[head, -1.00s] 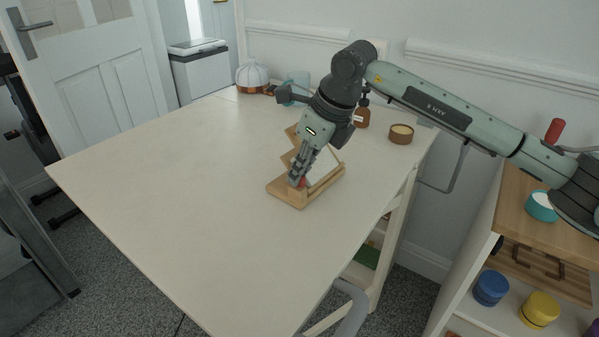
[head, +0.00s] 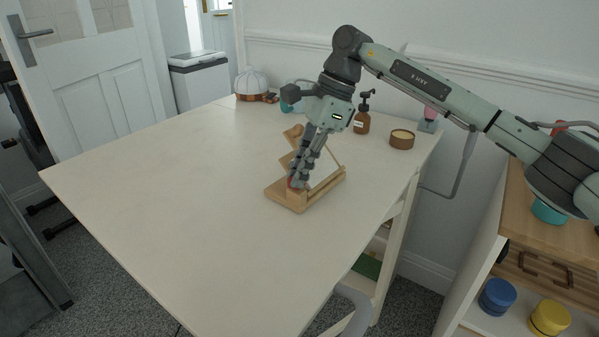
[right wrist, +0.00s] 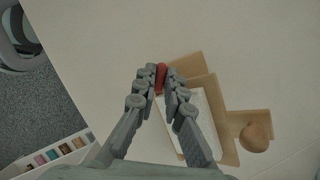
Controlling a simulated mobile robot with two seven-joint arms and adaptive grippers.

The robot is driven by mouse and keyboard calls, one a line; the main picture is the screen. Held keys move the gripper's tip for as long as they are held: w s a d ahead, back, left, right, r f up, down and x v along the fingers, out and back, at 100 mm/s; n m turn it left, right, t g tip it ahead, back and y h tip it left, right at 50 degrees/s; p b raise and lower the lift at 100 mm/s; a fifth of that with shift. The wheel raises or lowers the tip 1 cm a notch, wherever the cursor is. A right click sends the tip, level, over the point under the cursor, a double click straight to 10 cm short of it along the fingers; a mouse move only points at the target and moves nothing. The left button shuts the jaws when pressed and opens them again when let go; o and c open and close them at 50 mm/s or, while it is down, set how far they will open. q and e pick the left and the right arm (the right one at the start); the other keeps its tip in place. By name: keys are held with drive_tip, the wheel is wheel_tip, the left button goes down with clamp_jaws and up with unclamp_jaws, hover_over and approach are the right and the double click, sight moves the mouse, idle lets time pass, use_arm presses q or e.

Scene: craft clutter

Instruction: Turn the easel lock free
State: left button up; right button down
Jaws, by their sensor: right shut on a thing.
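The small wooden easel (head: 285,197) stands on the white table, with a white panel leaning on its slanted frame. My right gripper (head: 297,183) comes down from above and is shut on the red lock. In the right wrist view the fingertips (right wrist: 160,72) close on both sides of it. The easel (right wrist: 185,66) spreads to the right below the fingers there. My left gripper is in no view.
A brown pump bottle (head: 362,122), a round tin (head: 401,139) and a white-and-copper domed pot (head: 251,82) stand along the table's back. The left and front of the white table (head: 160,190) are clear. Blue (head: 497,296) and yellow (head: 550,317) jars sit on a shelf at right.

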drive_tip(key=n+g, duration=0.1)
drive_tip(key=n, duration=0.2)
drive_tip(key=n+g+h, duration=0.1)
drive_tip(key=n, duration=0.2)
drive_tip(key=shift+w+a+r+n+h, duration=0.1)
drive_tip(key=shift+w+a+n+h, duration=0.05)
drive_tip(key=shift+n+h, duration=0.15)
idle(0.4)
drive_tip(key=c, duration=1.9)
unclamp_jaws()
drive_tip(key=v, duration=1.2)
